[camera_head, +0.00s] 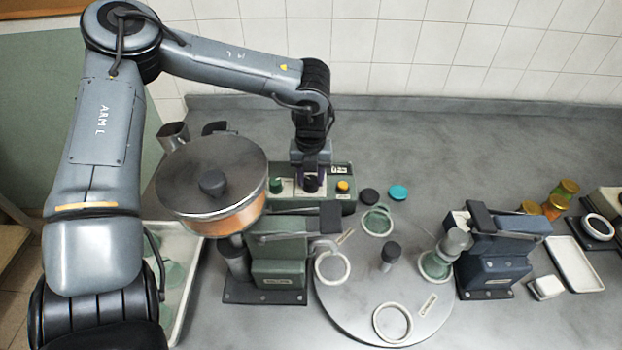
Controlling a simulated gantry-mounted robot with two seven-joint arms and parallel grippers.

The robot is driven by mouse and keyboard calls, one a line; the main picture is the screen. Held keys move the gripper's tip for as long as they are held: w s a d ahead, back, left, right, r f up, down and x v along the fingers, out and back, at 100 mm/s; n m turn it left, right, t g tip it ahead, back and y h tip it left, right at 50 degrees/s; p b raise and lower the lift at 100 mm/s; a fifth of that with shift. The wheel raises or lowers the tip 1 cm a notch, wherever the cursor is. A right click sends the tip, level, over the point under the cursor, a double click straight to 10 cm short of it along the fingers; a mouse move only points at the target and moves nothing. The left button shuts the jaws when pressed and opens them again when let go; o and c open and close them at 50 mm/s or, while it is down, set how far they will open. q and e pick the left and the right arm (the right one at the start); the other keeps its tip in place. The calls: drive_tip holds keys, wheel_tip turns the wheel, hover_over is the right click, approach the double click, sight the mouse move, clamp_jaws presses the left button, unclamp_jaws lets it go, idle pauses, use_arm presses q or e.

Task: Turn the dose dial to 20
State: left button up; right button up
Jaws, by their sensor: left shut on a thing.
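A green control box (335,203) stands at the back of the counter, behind the green filling machine. It carries a green knob (276,185) at its left, a small display (339,170) and a yellow button (343,186) at its right. My left gripper (311,182) comes down from above onto the middle of its face. It is shut on the dark dose dial there, and the fingers largely hide the dial. I cannot make out its pointer or scale, and the display digits are too small to read surely. My right gripper is out of view.
A copper pot with a grey lid (212,172) stands left of the box, above the green machine (279,262). A round turntable (350,310) holds jar rings. A blue machine (492,258) stands to the right. Black (369,195) and teal lids (399,192) lie right of the box.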

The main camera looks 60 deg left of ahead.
sight(311, 179)
use_arm(q)
drive_tip(key=shift+n, duration=0.4)
drive_tip(key=shift+r, duration=0.1)
drive_tip(key=o, duration=1.1)
drive_tip(key=shift+c, duration=0.2)
wheel_tip(311, 179, up, 11)
